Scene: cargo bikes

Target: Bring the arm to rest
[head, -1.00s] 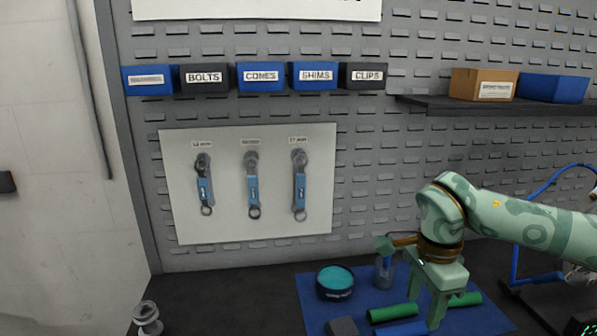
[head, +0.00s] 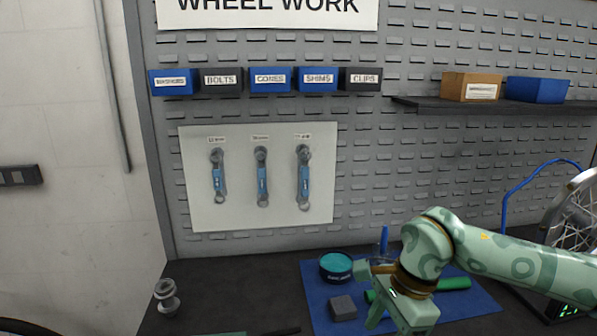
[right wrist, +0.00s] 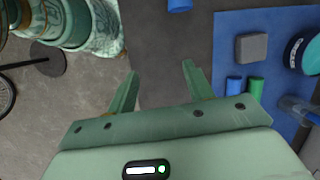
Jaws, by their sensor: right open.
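My right arm comes in from the right in the head view, bent at a brown-ringed joint. Its pale green gripper (head: 392,322) hangs low over the front of the blue mat (head: 470,307), cut by the bottom edge. In the right wrist view the gripper (right wrist: 158,85) has its two fingers spread apart with nothing between them. The mat (right wrist: 225,45) lies to the right of the fingers there. My left gripper is not in view.
The mat carries a teal-topped tub (head: 336,267), a grey block (head: 343,308) and green cylinders (head: 453,284). A silver spool-like part (head: 166,297) stands at the bench's left. Three blue-handled wrenches hang on a white panel (head: 230,215). A spoked wheel (head: 575,215) stands right.

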